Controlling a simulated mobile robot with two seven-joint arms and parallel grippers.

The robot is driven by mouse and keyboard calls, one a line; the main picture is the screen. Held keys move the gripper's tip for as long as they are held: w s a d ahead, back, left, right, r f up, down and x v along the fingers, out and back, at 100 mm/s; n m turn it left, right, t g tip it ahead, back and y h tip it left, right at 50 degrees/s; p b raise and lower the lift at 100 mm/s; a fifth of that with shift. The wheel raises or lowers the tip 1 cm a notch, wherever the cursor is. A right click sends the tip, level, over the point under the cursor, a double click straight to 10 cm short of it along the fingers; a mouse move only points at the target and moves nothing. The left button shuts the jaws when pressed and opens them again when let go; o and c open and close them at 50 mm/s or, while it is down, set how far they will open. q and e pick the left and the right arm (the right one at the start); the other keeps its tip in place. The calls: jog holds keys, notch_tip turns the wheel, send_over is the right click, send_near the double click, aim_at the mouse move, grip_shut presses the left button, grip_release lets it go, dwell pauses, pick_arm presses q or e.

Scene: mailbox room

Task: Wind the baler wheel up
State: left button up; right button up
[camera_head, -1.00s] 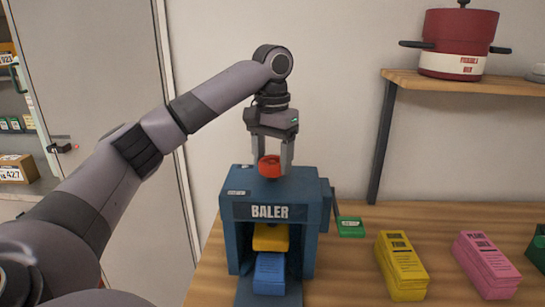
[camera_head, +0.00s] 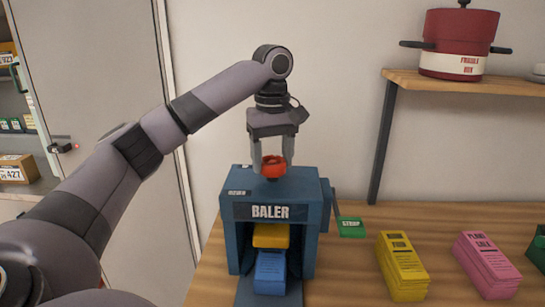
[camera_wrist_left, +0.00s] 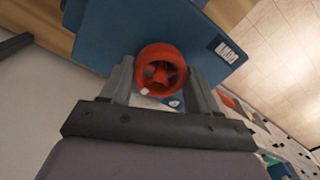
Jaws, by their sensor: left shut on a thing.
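The blue baler (camera_head: 304,195) stands on the wooden table with its front open. Its red wheel (camera_head: 273,170) sits on top and also shows in the left wrist view (camera_wrist_left: 172,54). My left gripper (camera_head: 273,160) points down from above and is shut on the wheel, one finger on each side of its rim. Inside the baler, a yellow bundle (camera_head: 271,235) lies above a blue bundle (camera_head: 270,272). My right gripper is in neither view.
A green card (camera_head: 351,228) sits by the baler's right side. Yellow (camera_head: 401,265) and pink (camera_head: 486,264) stacks stand farther right on the table (camera_head: 335,285). A shelf (camera_head: 480,84) holding a red pot (camera_head: 460,35) is above. A door (camera_head: 100,75) is at left.

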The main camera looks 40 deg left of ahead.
aim_at(272, 160)
pick_arm(q)
jog(key=n, duration=0.5)
jog(key=shift+n, duration=0.3)
jog(key=n, duration=0.5)
jog(key=shift+n, duration=0.3)
jog(key=o, duration=1.1)
jog(key=shift+c, duration=0.2)
jog(key=shift+r, duration=3.55)
jog(key=shift+s, duration=0.1)
